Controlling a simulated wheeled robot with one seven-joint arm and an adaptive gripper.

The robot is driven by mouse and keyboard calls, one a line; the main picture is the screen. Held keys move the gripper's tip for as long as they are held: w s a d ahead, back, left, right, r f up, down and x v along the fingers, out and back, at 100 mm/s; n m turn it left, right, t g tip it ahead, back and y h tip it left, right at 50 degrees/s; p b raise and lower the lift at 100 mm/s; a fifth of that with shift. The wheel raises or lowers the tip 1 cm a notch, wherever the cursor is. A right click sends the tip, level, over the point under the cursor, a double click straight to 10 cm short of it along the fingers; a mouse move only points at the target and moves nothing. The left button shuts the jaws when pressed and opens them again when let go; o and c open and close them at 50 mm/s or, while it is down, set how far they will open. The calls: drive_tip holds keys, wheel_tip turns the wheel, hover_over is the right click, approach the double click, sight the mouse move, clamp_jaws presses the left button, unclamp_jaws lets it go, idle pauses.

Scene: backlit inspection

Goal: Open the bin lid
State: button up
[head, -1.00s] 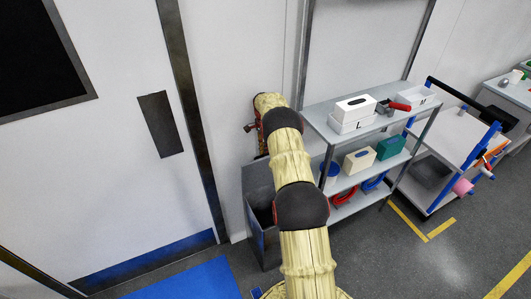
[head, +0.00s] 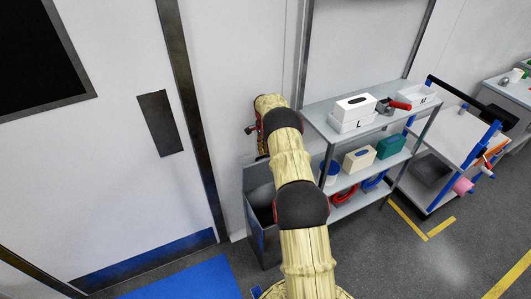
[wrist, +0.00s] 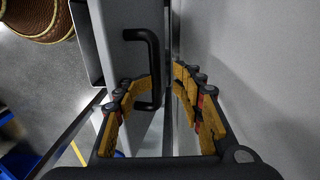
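The grey bin (head: 256,232) stands against the wall, left of the shelf in the head view. Its dark inside shows, and my arm covers part of it. The lid, a grey panel (wrist: 122,20), appears raised near the wall in the wrist view. Its black bar handle (wrist: 152,50) is on its face. My gripper (wrist: 165,75) has its yellow-padded fingers apart, with a gap between the tips. The left finger overlaps the handle's lower part; I cannot tell whether they touch.
A grey shelf unit (head: 316,111) with boxes stands close to the bin's right. A cart (head: 445,128) is farther right. A door with a dark plate (head: 160,123) is at left, with a blue mat (head: 190,282) before it. The wall (wrist: 250,60) is close beside my gripper.

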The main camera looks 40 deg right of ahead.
drive_tip(key=shift+s+a+f, duration=0.15)
drive_tip(key=shift+s+f, duration=0.15)
drive_tip(key=shift+f, duration=0.4)
wheel_tip(320, 180, up, 13)
drive_tip(key=w, duration=0.1)
drive_tip(key=shift+w+d+r, duration=0.15)
drive_tip(key=shift+d, duration=0.1)
